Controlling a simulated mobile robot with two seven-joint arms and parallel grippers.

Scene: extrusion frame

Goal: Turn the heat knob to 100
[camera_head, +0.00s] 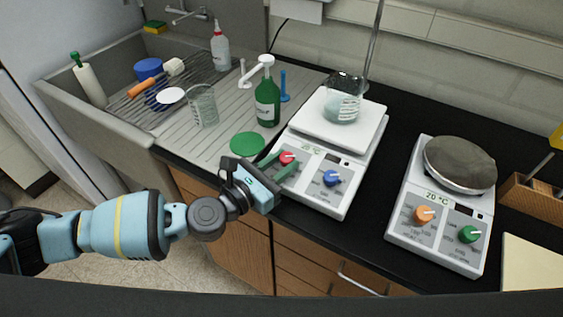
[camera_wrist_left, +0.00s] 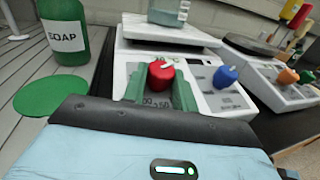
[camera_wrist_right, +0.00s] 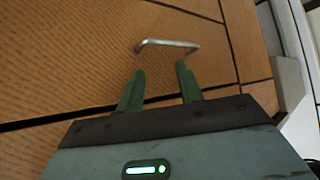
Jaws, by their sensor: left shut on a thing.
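The red knob (camera_head: 287,157) is on the front panel of the nearer white hot plate (camera_head: 325,208), left of a blue knob (camera_head: 331,178). My left gripper (camera_head: 279,165) is shut on the red knob, with one green finger on each side of it. In the left wrist view the red knob (camera_wrist_left: 161,74) stands between the fingers, and its white pointer mark tilts up to the right. The dial numbers around it are partly hidden by the fingers. My right gripper (camera_wrist_right: 160,70) is open and empty in front of wooden cabinet fronts.
A glass beaker (camera_head: 343,100) stands on the hot plate's white top. A second hot plate (camera_head: 438,251) with orange and green knobs stands to the right. A green soap bottle (camera_head: 268,100) and green disc (camera_head: 247,144) are left. A metal drawer handle (camera_wrist_right: 165,43) is near my right gripper.

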